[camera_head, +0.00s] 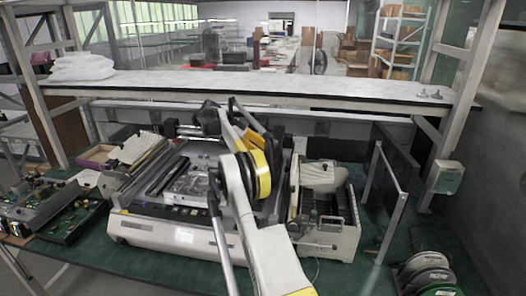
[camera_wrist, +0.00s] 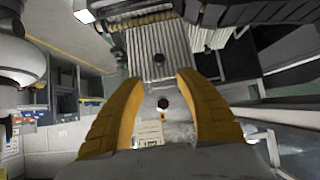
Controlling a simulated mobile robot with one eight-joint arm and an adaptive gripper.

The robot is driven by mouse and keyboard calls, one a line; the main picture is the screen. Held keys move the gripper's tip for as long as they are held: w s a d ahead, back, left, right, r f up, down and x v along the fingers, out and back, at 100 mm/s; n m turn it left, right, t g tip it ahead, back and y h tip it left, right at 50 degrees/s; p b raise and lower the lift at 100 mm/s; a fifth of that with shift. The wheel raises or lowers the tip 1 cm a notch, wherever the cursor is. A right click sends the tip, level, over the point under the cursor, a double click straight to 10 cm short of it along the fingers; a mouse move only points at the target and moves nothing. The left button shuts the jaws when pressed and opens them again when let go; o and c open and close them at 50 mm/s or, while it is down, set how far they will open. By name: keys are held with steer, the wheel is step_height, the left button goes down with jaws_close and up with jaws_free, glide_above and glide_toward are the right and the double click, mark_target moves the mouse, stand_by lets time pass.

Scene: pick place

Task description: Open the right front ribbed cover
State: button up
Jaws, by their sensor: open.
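A light grey ribbed cover (camera_wrist: 158,52) with a dark round spot fills the upper middle of the wrist view, just beyond my fingertips. In the head view, a pale unit with a ribbed top (camera_head: 318,176) stands at the right of the machine; I cannot tell for sure that it is the same part. My gripper (camera_wrist: 160,84) is open, with its two yellow fingers apart and nothing between them. No contact with the cover is visible. In the head view my arm hides part of the machine's middle, and the fingertips are hard to make out.
The large white machine (camera_head: 165,228) sits on a green bench (camera_head: 85,262). Circuit boards (camera_head: 70,218) lie at the left. An upright panel frame (camera_head: 391,205) and cable spools (camera_head: 425,268) stand at the right. A long shelf (camera_head: 240,84) spans the back above.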

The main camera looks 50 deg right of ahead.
steer(key=shift+v, duration=1.1)
steer(key=w+a+r+n+t+h+b, duration=0.1)
steer(key=w+a+r+n+t, duration=0.15)
steer(key=a+n, duration=0.2)
steer(key=w+a+r+n+t+b, duration=0.1)
steer(key=w+a+r+n+t, duration=0.1)
steer(key=a+r+n, duration=0.3)
steer(key=s+a+n+t+b, duration=0.25)
steer(key=a+n+t, duration=0.35)
steer(key=a, duration=1)
steer(key=s+a+f+n+t+y+b, duration=0.1)
steer(key=s+a+f+n+t+y, duration=0.1)
steer(key=s+a+f+n, duration=0.3)
steer(key=s+a+f+n+t+y+b, duration=0.1)
steer(key=s+a+f+n, duration=0.4)
steer(key=a, duration=0.7)
steer(key=s+a+f+n+t+y+b, duration=0.1)
steer(key=s+a+f+n+t+y, duration=0.2)
steer(key=s+a, duration=0.6)
step_height(320, 180, down, 3)
steer(key=shift+f+n+b, duration=0.1)
steer(key=shift+n+b, duration=0.2)
steer(key=shift+n, duration=0.75)
